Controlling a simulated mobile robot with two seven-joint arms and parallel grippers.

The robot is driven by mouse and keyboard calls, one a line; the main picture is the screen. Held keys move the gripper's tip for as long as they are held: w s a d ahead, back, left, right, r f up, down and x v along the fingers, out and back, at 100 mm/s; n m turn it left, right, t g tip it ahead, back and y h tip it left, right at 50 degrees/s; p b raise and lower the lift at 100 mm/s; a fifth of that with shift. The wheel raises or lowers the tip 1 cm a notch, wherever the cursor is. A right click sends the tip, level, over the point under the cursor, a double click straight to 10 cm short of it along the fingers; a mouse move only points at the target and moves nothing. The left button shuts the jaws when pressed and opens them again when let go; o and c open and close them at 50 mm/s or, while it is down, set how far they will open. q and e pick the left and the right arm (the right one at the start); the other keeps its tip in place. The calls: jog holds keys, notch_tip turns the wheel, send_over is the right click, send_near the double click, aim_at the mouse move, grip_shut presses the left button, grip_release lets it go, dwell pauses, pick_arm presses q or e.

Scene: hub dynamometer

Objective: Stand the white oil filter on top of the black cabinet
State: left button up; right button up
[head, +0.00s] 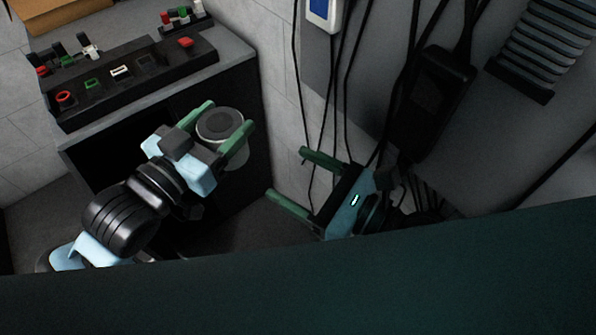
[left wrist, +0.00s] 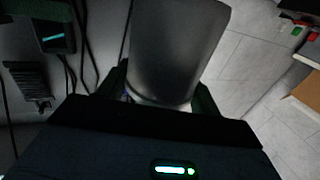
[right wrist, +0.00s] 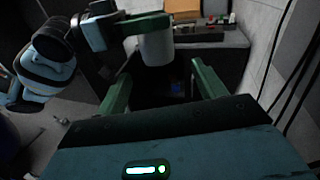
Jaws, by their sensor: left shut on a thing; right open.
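The white oil filter (head: 220,124) is in my left gripper (head: 230,115). Its dark round end faces the head camera and its pale side shows below. My left gripper is shut around it, in front of the black cabinet (head: 240,165). The filter fills the upper middle of the left wrist view (left wrist: 175,50), looking grey in shadow. In the right wrist view the filter (right wrist: 157,48) hangs upright, pale and cylindrical, with the cabinet behind. My right gripper (head: 286,172) is open and empty, to the right of the filter near the wall.
A black control panel (head: 130,85) with coloured buttons covers much of the cabinet top. A bare grey strip (head: 228,50) lies along the top's right side. Black cables (head: 318,120) hang on the wall at right, beside a black box (head: 440,95). A dark green surface (head: 300,300) fills the foreground.

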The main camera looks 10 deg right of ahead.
aim_at(225, 140)
jog(key=shift+m, duration=0.3)
jog(key=x, duration=0.4)
jog(key=r+x, duration=0.1)
jog(key=x, duration=0.7)
jog(key=shift+s+a+r, duration=0.2)
jog(key=shift+a, duration=0.05)
jog(key=shift+c, duration=0.3)
jog(key=c, duration=0.7)
pick_arm(q)
jog(key=o, duration=1.2)
pick_arm(e)
jog(key=shift+c, duration=0.4)
pick_arm(q)
jog(key=shift+o, duration=0.2)
jog(key=shift+r, duration=0.1)
notch_tip(225, 140, up, 10)
jog(key=shift+f, duration=0.1)
